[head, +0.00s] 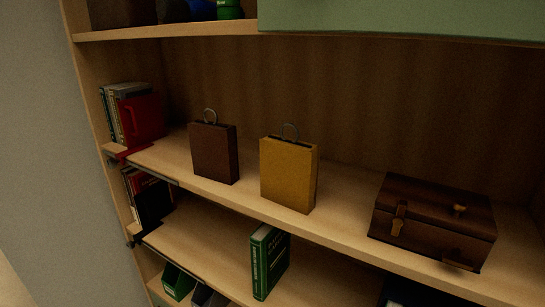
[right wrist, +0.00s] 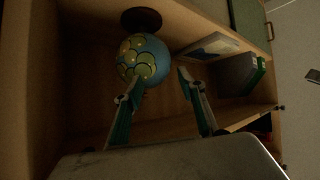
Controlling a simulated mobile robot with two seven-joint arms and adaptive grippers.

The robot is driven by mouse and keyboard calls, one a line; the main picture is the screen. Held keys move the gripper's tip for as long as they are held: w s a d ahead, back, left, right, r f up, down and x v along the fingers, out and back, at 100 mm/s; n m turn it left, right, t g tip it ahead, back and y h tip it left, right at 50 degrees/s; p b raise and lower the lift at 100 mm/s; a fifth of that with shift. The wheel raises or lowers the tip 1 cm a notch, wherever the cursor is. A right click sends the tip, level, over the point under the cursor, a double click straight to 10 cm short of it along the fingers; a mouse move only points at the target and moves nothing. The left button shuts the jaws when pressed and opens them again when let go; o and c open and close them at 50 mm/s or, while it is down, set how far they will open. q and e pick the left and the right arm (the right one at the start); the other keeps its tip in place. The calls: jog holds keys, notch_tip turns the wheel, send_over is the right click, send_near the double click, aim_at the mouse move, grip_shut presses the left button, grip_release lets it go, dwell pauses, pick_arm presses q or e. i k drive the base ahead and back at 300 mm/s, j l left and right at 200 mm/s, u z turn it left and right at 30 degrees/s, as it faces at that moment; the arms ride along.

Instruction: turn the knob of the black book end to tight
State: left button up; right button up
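The black book end (head: 153,206) stands on the middle shelf at the left in the head view, against a short row of books (head: 130,188). A small dark part (head: 134,240) shows at the shelf edge below it; I cannot tell whether this is its knob or how it is turned. My right gripper (right wrist: 160,80) is open and empty in the right wrist view, with a globe beyond its fingers. The book end cannot be made out there. My left gripper is in neither view.
A red book end (head: 142,118) holds books on the shelf above. That shelf also bears a brown bag (head: 214,153), a yellow bag (head: 288,175) and a brown case (head: 432,220). A green book (head: 269,262) stands on the middle shelf. The globe (right wrist: 146,62) is blue and green.

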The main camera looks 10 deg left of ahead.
aim_at(131, 244)
jog(key=u, duration=1.4)
